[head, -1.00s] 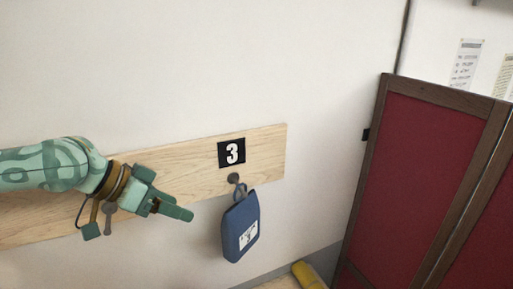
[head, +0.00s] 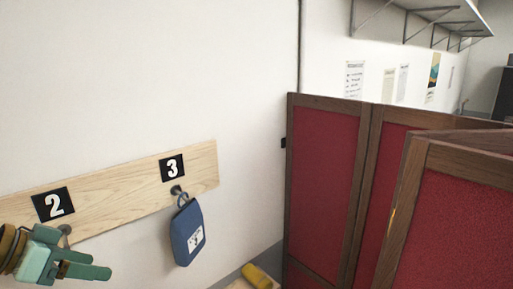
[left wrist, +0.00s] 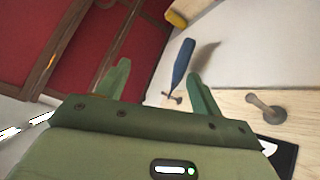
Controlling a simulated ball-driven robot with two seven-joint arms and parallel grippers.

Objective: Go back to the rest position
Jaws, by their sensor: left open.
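My left gripper (head: 88,271) is at the lower left of the head view, just below the hook under number 2. It is open and empty. In the left wrist view its two fingers (left wrist: 158,90) stand apart with nothing held between them. A blue bag with a white label (head: 188,235) hangs by its loop from the hook (head: 177,190) under number 3. It also shows edge-on beyond the fingers in the left wrist view (left wrist: 181,62). My right gripper is in neither view.
The wooden hook board (head: 115,200) runs along the white wall. A red folding screen with brown frames (head: 330,170) stands to the right. A yellow object (head: 257,277) lies low near the wall. A shelf (head: 425,17) is at the upper right. The wall above the board is bare.

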